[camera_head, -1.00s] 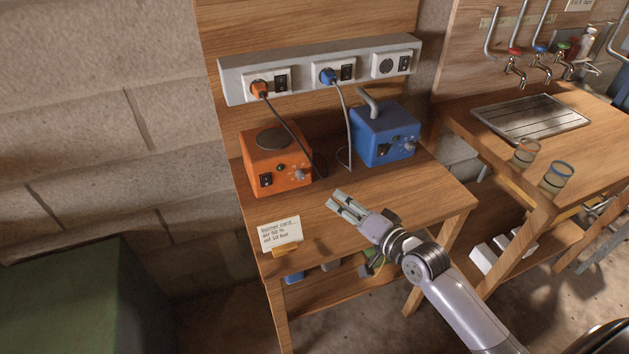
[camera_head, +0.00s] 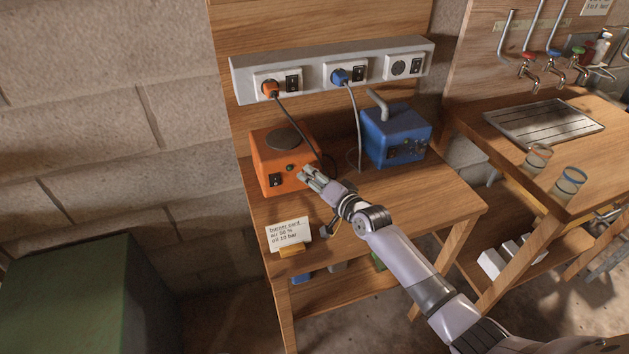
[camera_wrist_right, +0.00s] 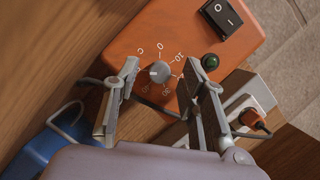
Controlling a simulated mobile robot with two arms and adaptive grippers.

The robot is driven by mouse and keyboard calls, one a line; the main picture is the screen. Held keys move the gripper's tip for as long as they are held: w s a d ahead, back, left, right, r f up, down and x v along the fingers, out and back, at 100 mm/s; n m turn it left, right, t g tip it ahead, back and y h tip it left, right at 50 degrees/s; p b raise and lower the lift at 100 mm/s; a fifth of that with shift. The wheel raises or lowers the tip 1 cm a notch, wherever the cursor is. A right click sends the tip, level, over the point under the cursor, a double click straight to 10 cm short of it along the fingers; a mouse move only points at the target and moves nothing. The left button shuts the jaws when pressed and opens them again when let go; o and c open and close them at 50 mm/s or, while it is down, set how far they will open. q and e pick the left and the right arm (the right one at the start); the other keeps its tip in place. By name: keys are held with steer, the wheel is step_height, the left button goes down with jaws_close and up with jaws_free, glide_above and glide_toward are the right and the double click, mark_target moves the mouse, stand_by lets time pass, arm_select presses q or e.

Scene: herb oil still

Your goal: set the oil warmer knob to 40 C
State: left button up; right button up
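The orange box (camera_head: 270,158) with a round grey top plate stands on the wooden bench, and it also fills much of the right wrist view (camera_wrist_right: 150,38). Its grey knob (camera_wrist_right: 160,73) sits in a white numbered dial marked C; I cannot tell its exact setting. A black rocker switch (camera_wrist_right: 221,17) and a dark green lamp (camera_wrist_right: 209,62) are beside it. My right gripper (camera_wrist_right: 155,82) is open, its fingers on either side of the knob with gaps visible. In the head view, the right gripper (camera_head: 310,177) hides the knob. My left gripper is not in view.
A blue box (camera_head: 393,137) with a grey pipe stands right of the orange box. Cables run up to a white socket strip (camera_head: 325,70). A card (camera_head: 289,234) stands at the bench's front left. Bare bench top (camera_head: 430,190) lies to the right.

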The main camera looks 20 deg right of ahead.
jaws_close()
stand_by(0.5)
